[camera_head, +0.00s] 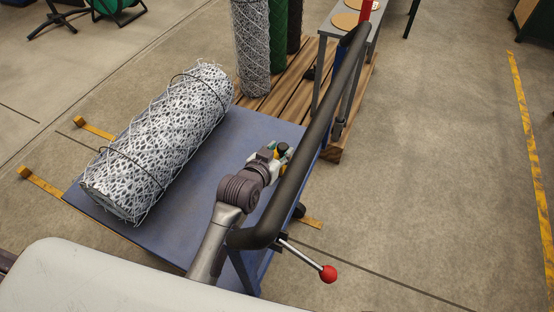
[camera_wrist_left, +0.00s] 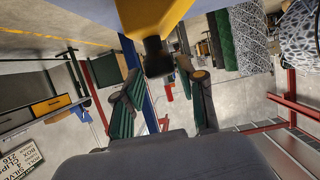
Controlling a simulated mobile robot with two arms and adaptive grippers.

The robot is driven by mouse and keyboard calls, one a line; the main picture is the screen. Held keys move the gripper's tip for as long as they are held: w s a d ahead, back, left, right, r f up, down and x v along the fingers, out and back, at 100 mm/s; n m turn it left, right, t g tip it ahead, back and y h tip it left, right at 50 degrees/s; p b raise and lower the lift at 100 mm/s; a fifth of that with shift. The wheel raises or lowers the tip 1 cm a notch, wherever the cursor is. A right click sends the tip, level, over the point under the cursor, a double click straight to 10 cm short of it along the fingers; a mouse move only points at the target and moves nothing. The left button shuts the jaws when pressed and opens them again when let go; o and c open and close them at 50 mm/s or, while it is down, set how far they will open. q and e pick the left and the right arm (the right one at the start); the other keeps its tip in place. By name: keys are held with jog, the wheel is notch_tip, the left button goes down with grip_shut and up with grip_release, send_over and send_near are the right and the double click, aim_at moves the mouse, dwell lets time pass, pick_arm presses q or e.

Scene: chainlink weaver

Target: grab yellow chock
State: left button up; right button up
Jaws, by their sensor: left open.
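A yellow chock (camera_wrist_left: 155,14) with a black knob-like end (camera_wrist_left: 157,58) fills the top middle of the left wrist view, against the cart's blue deck. In the head view only a small yellow and black part (camera_head: 282,158) of it shows, largely hidden by my gripper. My left gripper (camera_head: 282,151) is over the deck's right side, near the black handrail. In the left wrist view the green-padded fingers of the gripper (camera_wrist_left: 161,82) are apart, with the black end just ahead of and between them. Contact cannot be told. My right gripper is not in view.
A wire mesh roll (camera_head: 160,140) lies on the left of the blue cart deck (camera_head: 215,190). The black handrail (camera_head: 318,130) runs close beside my left arm. A red-knobbed lever (camera_head: 328,273) sticks out below it. Upright rolls (camera_head: 252,50) stand on a pallet behind. Floor at right is clear.

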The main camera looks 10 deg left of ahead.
aim_at(285, 144)
pick_arm(q)
jog(key=b+x, duration=0.1)
jog(key=x, duration=0.3)
jog(key=shift+w+d+f, duration=0.1)
jog(key=shift+w+f, duration=0.1)
jog(key=shift+w, duration=0.3)
grip_shut()
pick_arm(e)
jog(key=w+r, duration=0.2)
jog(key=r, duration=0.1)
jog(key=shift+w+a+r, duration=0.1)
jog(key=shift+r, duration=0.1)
pick_arm(q)
jog(key=shift+r, duration=0.1)
